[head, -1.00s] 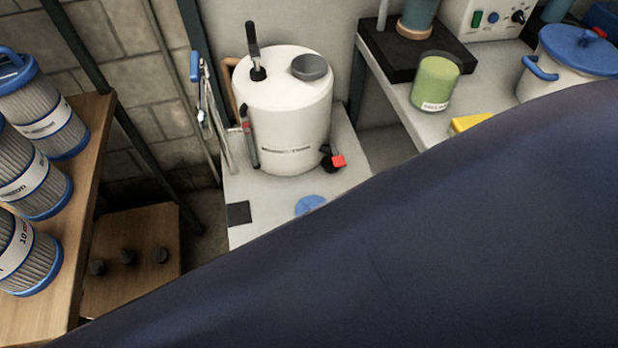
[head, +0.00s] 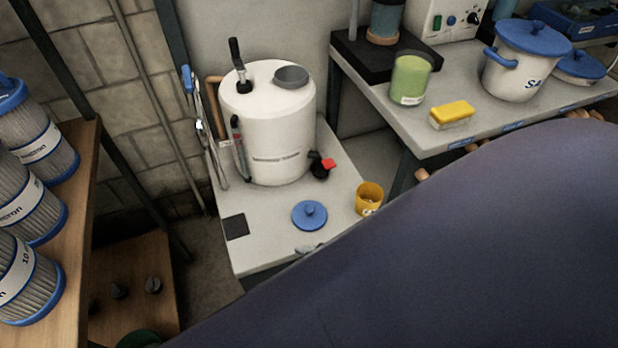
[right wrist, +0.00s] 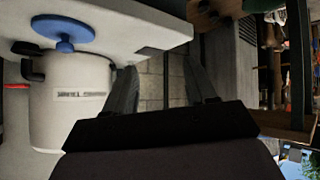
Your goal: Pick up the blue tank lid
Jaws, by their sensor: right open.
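The blue tank lid (head: 309,214), a round flat disc with a knob on top, lies on the low grey bench in front of the white tank (head: 268,135). In the right wrist view the lid (right wrist: 62,30) is at the upper left, with the tank (right wrist: 70,100) below it. My right gripper (right wrist: 161,68) is open and empty between its fingers, to the right of the lid and apart from it in that view. My dark right arm hides the lower right of the head view, and the gripper itself is not clear there. My left gripper is out of view.
A yellow cup (head: 368,197) stands right of the lid. A small grey thing (head: 308,248), partly hidden, lies near the bench edge. The higher bench (head: 480,110) holds a green jar (head: 410,78), a yellow sponge (head: 452,113) and a blue-lidded pot (head: 513,75). Filters (head: 30,195) fill the left shelf.

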